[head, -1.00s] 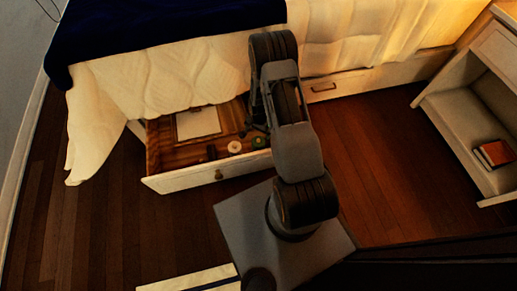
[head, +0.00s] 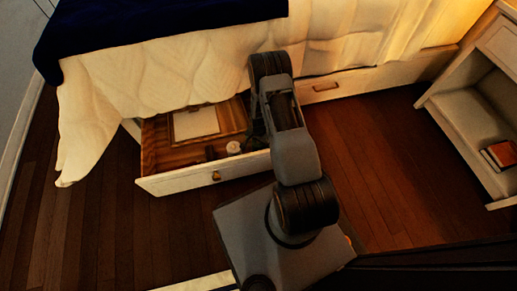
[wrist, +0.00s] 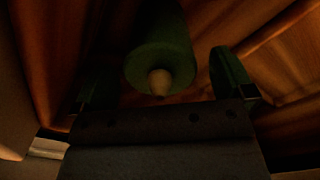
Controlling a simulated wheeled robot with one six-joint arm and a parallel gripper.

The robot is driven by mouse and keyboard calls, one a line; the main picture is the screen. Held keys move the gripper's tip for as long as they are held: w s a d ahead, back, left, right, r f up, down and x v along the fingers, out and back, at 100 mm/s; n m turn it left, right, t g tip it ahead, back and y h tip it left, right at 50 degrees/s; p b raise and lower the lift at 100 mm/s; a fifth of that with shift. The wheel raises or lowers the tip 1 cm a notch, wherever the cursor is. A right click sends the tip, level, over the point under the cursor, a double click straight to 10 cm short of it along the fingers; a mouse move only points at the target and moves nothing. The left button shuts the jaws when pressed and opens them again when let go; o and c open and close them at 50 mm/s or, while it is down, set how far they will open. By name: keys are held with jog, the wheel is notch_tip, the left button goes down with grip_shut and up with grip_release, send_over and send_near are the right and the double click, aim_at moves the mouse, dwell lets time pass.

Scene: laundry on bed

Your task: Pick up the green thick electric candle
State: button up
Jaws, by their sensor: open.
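The green thick candle (wrist: 160,48) shows in the wrist view at top centre, with a pale flame-shaped tip (wrist: 160,82) pointing toward my gripper. My gripper (wrist: 164,82) is open, with one finger on each side of the candle's near end. The view is dark, and I see gaps between the fingers and the candle, so it is not clasped. In the head view my arm hides the candle and most of my gripper, which reaches into the right end of the open drawer (head: 180,183).
The wooden drawer under the bed also holds a framed pale sheet (head: 195,122), a round white item (head: 233,147) and a small dark item (head: 211,153). The white bedspread (head: 140,80) hangs above it. A shelf unit with a book (head: 500,155) stands right. Floor between is clear.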

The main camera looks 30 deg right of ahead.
jog(key=shift+c, duration=0.5)
jog(key=c, duration=1.2)
